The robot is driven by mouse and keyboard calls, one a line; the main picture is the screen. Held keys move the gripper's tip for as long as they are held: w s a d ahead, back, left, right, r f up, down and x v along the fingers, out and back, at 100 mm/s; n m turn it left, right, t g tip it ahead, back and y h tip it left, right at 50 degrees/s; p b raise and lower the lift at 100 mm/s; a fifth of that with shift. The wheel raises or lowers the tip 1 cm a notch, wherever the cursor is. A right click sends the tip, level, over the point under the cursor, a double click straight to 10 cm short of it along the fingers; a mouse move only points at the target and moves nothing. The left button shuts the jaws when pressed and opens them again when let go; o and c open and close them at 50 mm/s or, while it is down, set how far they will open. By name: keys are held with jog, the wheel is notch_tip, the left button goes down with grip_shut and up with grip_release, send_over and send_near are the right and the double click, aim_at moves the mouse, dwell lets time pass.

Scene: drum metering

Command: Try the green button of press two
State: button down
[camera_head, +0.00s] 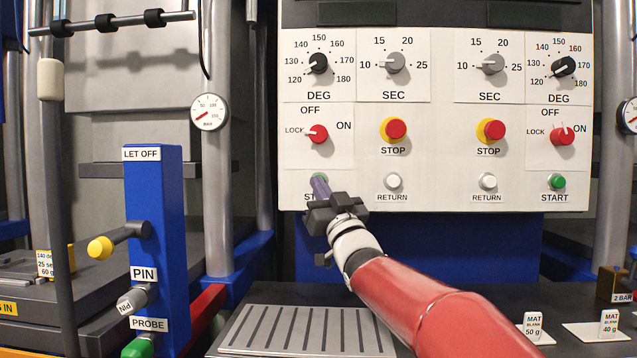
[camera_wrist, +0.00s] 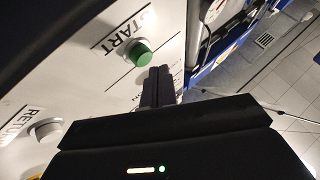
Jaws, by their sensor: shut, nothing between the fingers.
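A white control panel (camera_head: 437,130) carries two sets of controls. My gripper (camera_head: 320,186) is shut and empty at the START place of the left set, and hides most of the START label and the button there. In the wrist view a green START button (camera_wrist: 140,54) stands out from the panel. My shut fingertips (camera_wrist: 158,85) are right beside it; I cannot tell whether they touch it or the panel. The right set's green START button (camera_head: 556,182) is in plain view. No press number is readable on the panel.
White RETURN buttons (camera_head: 394,181) and red STOP buttons (camera_head: 396,129) sit close to the right of my gripper. A red lock knob (camera_head: 318,134) is just above it. A blue post (camera_head: 156,245) labelled LET OFF stands at left. A slotted grey plate (camera_head: 304,332) lies below.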

jog(key=shift+w, duration=0.4)
jog(key=shift+w, duration=0.45)
dwell(0.6)
jog(key=shift+s+f, duration=0.1)
jog(key=shift+s, duration=0.05)
jog(key=shift+s+b, duration=0.7)
jog(key=shift+s, duration=0.05)
jog(key=shift+s, duration=0.1)
jog(key=s+b, duration=0.3)
jog(key=s, duration=0.1)
jog(key=shift+s+a+b, duration=0.1)
jog(key=shift+s+b, duration=0.25)
jog(key=shift+s, duration=0.05)
